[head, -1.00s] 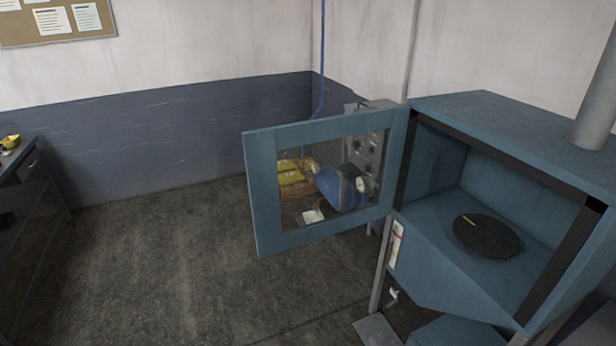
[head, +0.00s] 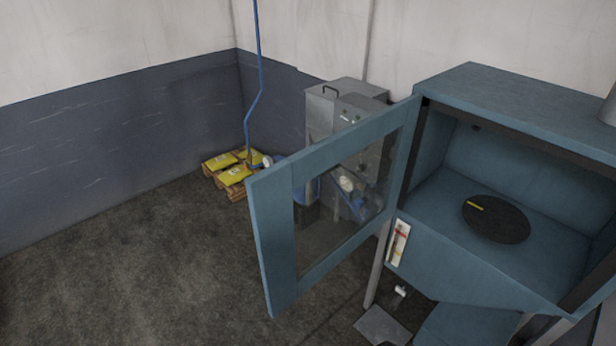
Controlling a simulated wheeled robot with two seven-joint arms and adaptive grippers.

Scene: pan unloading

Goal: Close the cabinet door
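The blue cabinet (head: 500,98) stands at the right in the head view. Its front is open, and a dark round disc (head: 496,219) with a small yellow strip lies on its floor inside. The cabinet door (head: 272,243), a blue frame around a clear window, stands wide open, hinged on the cabinet's left front edge and swung out to the left. No handle is clearly visible on the door. Neither of my grippers shows in the head view.
Behind the door stand a grey metal control box (head: 347,98) and a pallet with yellow bags (head: 233,172). A blue hose (head: 258,80) hangs by the wall corner. A metal plate (head: 382,325) lies below the cabinet. The floor (head: 130,270) left of the door is clear.

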